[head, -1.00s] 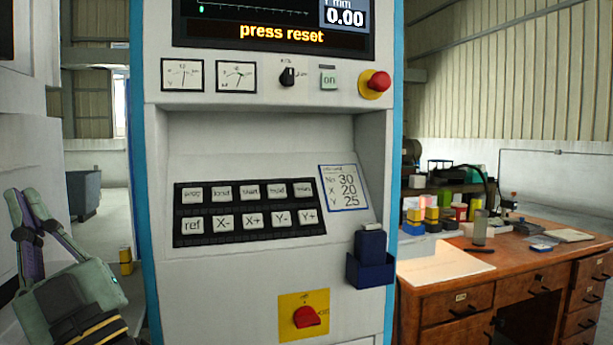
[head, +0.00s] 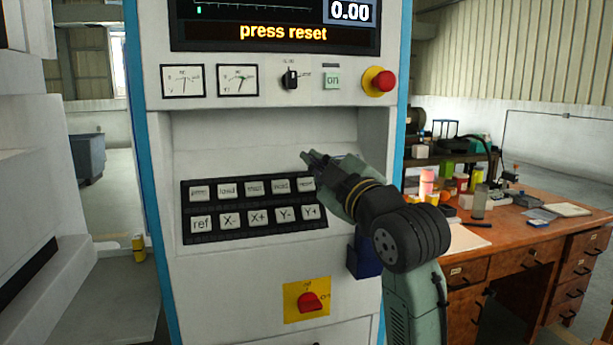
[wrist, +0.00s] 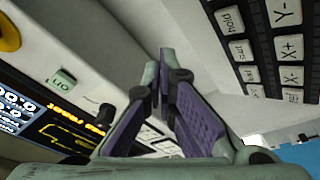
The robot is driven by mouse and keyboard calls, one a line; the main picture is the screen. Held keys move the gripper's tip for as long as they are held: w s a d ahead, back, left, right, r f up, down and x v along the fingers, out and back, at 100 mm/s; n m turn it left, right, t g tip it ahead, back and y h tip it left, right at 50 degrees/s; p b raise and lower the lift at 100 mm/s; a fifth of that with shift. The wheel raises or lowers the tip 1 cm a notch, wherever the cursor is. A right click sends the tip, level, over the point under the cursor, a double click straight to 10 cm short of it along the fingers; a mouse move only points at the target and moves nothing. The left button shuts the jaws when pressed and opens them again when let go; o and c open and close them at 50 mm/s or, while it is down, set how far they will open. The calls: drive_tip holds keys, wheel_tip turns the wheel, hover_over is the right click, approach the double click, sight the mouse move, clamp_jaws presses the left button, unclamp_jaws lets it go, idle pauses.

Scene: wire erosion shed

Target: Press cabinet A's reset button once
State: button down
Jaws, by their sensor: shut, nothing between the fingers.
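The cabinet (head: 260,290) carries a display (head: 283,32) reading "press reset"; no letter A shows. Its black keypad (head: 190,240) has two rows of pale keys on a sloped panel. The top row's rightmost key (head: 306,184) has an unclear label in the head view and sits just below my fingertips. My gripper (head: 308,158) is shut and empty, in front of the panel above the keypad's right end. In the wrist view the fingers (wrist: 160,65) converge, with the "hold" key (wrist: 230,20) to their right; the end key is out of that view. Contact is not visible.
Above are two meters, a black knob (head: 291,79), a green "on" button (head: 332,80) and a red emergency stop (head: 383,81). A red switch on yellow (head: 308,301) is below. A cluttered wooden desk (head: 520,240) stands at right. My arm hides the note card.

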sight(306, 184)
drive_tip(key=shift+d, duration=0.25)
drive_tip(key=shift+w+a+f+b, duration=0.45)
drive_tip(key=shift+w+f, duration=0.4)
drive_tip(key=shift+w, duration=0.3)
drive_tip(key=shift+w+a+f+b, duration=0.3)
drive_tip(key=shift+w+f+b, duration=0.1)
drive_tip(key=shift+w+f, duration=0.65)
drive_tip(key=shift+w+a+f+b, duration=0.45)
drive_tip(key=shift+w+f, duration=0.25)
drive_tip(key=shift+w, duration=0.55)
drive_tip(key=shift+w+f, duration=0.25)
drive_tip(key=shift+w, duration=0.05)
